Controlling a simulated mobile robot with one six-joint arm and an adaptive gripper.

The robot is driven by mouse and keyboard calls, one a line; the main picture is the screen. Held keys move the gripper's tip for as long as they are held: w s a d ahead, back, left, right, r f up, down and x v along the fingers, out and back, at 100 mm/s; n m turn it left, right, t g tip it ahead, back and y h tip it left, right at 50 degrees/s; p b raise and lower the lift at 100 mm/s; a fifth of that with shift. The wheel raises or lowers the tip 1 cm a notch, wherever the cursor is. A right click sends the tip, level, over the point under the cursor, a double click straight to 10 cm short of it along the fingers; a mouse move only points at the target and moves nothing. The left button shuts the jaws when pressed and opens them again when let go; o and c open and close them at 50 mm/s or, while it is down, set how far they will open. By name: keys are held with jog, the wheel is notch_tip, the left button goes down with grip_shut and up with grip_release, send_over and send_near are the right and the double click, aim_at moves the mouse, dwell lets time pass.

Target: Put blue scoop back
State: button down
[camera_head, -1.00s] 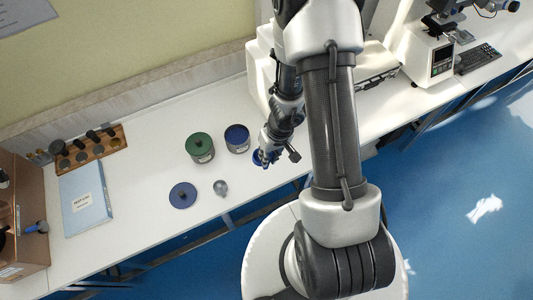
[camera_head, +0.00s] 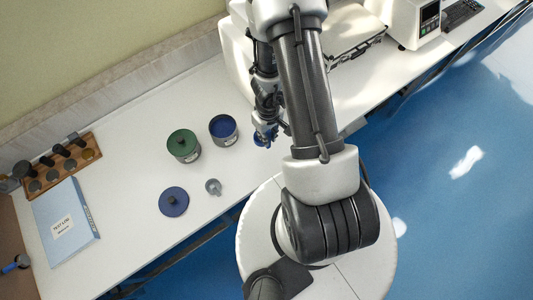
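My gripper (camera_head: 263,136) points down over the bench, just right of the open blue jar (camera_head: 223,131). A small blue piece, which looks like the blue scoop (camera_head: 261,140), shows at its fingertips. The fingers look closed on it, but they are small and partly hidden. The jar is grey with blue inside. A round blue lid with a dark knob (camera_head: 173,202) lies flat nearer the bench's front edge. A small grey metallic object (camera_head: 213,187) sits right of this lid.
A wooden rack (camera_head: 62,164) with several dark pieces and a light blue binder (camera_head: 66,224) are at the left. A white machine (camera_head: 237,60) stands behind my arm. The bench (camera_head: 130,130) is clear between the rack and jars.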

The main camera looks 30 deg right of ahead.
aim_at(257, 141)
notch_tip(257, 141, down, 13)
jog(key=b, duration=1.2)
jog(key=shift+w+f, duration=0.15)
jog(key=shift+f, duration=0.05)
jog(key=shift+f, duration=0.2)
jog(key=c, duration=1.6)
grip_release()
jog(key=shift+o, duration=0.2)
jog(key=shift+r, duration=0.2)
